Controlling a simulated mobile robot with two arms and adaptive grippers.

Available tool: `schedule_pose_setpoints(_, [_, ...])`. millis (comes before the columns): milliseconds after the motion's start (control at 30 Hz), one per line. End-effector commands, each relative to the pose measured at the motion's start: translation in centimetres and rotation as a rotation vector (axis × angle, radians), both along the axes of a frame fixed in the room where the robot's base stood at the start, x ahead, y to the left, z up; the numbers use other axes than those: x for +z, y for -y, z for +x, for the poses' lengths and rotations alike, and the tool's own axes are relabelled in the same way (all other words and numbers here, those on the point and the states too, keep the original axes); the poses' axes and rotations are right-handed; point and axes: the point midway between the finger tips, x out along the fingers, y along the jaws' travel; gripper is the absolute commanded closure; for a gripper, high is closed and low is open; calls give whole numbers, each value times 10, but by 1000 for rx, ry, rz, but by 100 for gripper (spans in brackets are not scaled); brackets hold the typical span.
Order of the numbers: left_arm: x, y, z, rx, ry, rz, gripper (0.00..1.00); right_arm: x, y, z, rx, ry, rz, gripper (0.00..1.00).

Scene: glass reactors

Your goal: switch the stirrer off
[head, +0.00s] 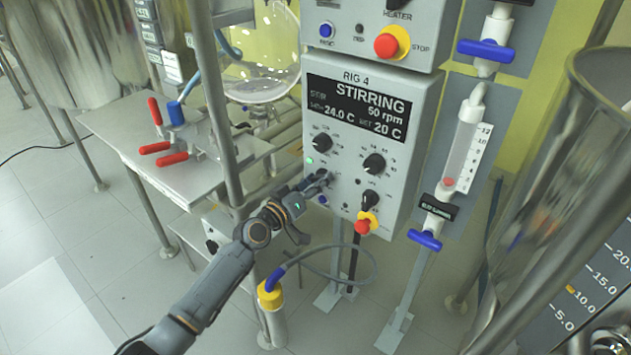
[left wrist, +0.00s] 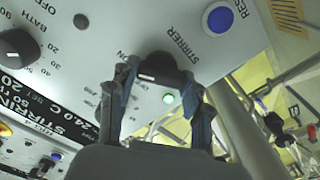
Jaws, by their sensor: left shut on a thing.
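The control box of RIG 4 (head: 345,95) has a display (head: 355,107) reading STIRRING, 50 rpm. My left gripper (head: 318,180) is at the lower left of its panel, shut on the black stirrer knob (left wrist: 158,68). In the left wrist view the fingers (left wrist: 158,100) stand on both sides of this knob, beside the label STIRRER. The gripper largely hides the knob in the head view. My right gripper is not in view.
Other black knobs (head: 374,163) and the bath switch (head: 370,200) sit nearby on the panel. A red stop button (head: 363,226) is below right, a blue button (head: 323,200) below. A cable hangs under the box. A metal table (head: 165,170) stands left.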

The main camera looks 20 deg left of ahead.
Motion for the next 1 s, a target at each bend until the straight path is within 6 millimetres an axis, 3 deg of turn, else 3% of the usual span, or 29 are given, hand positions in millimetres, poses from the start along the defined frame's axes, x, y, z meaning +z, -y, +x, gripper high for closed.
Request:
schedule_pose_setpoints(367, [-1,0,0,1,-49,-134,83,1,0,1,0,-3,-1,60])
schedule_pose_setpoints(667, [-1,-1,0,1,-141,-387,83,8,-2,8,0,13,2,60])
schedule_pose_setpoints(1000, [-2,-1,0,2,-249,-683,83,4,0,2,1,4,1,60])
